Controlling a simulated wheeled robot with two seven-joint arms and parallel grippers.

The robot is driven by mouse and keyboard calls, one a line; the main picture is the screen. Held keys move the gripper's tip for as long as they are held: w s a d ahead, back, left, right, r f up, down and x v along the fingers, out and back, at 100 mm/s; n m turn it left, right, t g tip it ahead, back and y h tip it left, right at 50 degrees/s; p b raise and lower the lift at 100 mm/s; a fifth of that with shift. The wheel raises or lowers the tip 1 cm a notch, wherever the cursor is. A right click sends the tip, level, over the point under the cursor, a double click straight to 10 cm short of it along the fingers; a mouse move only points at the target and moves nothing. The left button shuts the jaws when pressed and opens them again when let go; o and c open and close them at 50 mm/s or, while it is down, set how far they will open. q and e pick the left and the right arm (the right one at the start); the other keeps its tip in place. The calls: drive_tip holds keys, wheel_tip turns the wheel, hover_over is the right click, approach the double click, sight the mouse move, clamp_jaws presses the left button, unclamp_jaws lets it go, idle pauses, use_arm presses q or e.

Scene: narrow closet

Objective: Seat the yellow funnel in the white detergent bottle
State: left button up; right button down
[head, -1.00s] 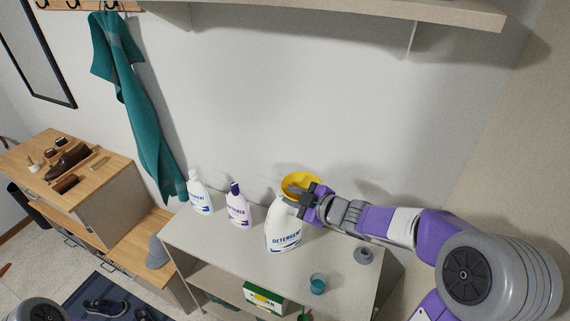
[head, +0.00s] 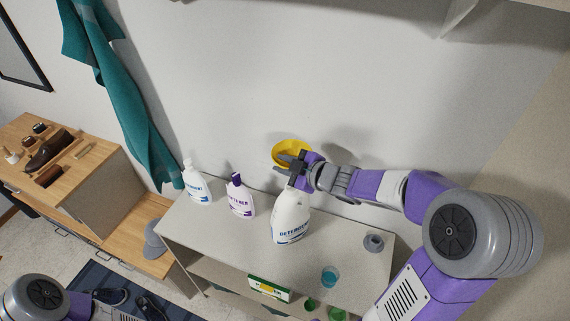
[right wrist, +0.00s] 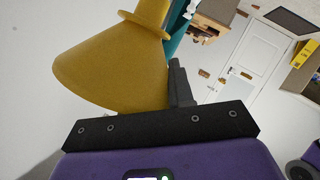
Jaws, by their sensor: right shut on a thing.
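The white detergent bottle (head: 291,221) stands upright on the light shelf top, its upper end partly behind my right gripper. The yellow funnel (head: 291,152) is held above the bottle, apart from it in the head view. My right gripper (head: 296,168) is shut on the funnel. In the right wrist view the funnel (right wrist: 112,68) fills the upper left, with its wide cone at lower left and its narrower part at the top. One dark finger of the right gripper (right wrist: 180,82) shows beside it. The bottle's mouth is hidden. My left gripper is not in view.
A purple-capped bottle (head: 240,198) and another white bottle (head: 196,185) stand to the left on the shelf top (head: 225,236). The wall is close behind.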

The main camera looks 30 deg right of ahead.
drive_tip(key=shift+s+f+b, duration=0.3)
drive_tip(key=shift+f+b, duration=0.2)
drive_tip(key=shift+f, duration=0.1)
wheel_tip(320, 180, down, 3)
drive_tip(key=shift+w+r+b, duration=0.1)
drive_tip(key=shift+r+b, duration=0.1)
drive_tip(key=shift+b, duration=0.9)
drive_tip(key=shift+f+b, duration=1.7)
drive_tip(key=shift+f, duration=0.4)
idle(0.5)
drive_tip(key=c, duration=0.9)
unclamp_jaws()
